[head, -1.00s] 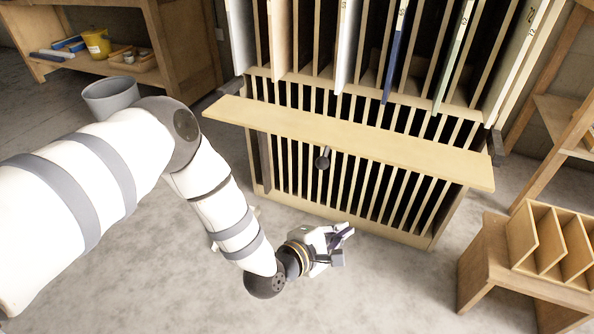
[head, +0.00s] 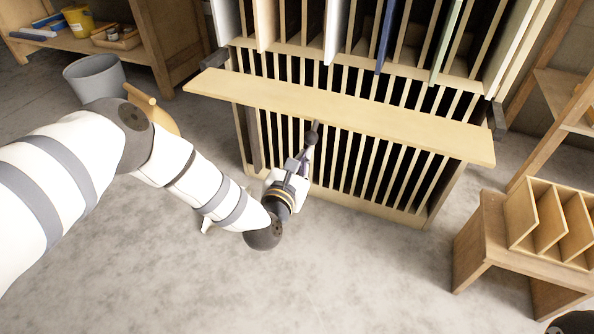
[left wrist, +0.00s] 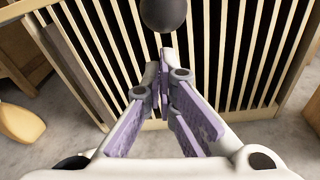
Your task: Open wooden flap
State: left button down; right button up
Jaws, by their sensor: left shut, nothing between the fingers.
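The wooden flap (head: 340,108) is a long pale board standing out across the front of the slatted rack in the head view. A dark round knob (head: 312,137) shows just below its front edge, and the knob is also at the top of the left wrist view (left wrist: 165,12). My left gripper (head: 303,158) is below the knob, in front of the slats. In the left wrist view its purple-padded fingers (left wrist: 163,78) are together with nothing between them, pointing toward the knob, with a small gap to it. My right gripper is not in view.
The slatted rack (head: 400,205) holds upright panels above the flap. A grey bucket (head: 95,78) and a rounded wooden object (head: 152,112) are at the left beyond my arm. A low stool (head: 478,245) with a slotted wooden holder stands at the right. The floor in front is clear.

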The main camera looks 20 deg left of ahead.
pick_arm(q)
jog(key=shift+s+d+r, duration=0.15)
jog(key=shift+s+r, duration=0.05)
jog(key=shift+r, duration=0.4)
